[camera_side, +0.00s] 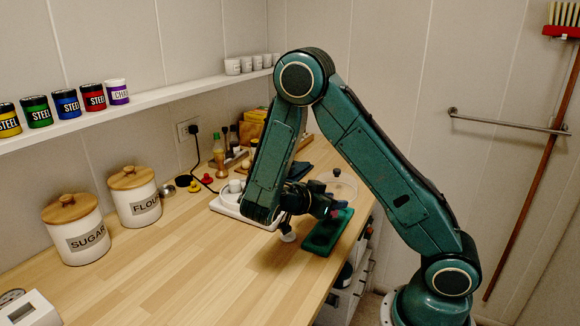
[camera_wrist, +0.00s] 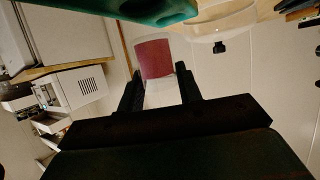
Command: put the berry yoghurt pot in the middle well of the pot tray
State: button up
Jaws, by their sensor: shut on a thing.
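In the wrist view the pot has a berry-red face (camera_wrist: 154,58) and a white part between the two fingers (camera_wrist: 160,88). The green pot tray (camera_side: 322,240) lies on the counter just right of the pot, apart from it in the picture. The tray's green edge also shows at the top of the wrist view (camera_wrist: 150,8).
A clear round dish (camera_side: 343,188) stands behind the tray. A white tray (camera_side: 226,207) with small white items is left of my arm. Sugar (camera_side: 82,240) and flour (camera_side: 140,207) canisters stand along the wall. The front left counter (camera_side: 170,270) is clear.

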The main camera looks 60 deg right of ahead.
jog(key=shift+f, duration=1.85)
jog(key=shift+f, duration=0.1)
jog(key=o, duration=1)
jog(key=v, duration=1.2)
jog(key=shift+r, duration=0.25)
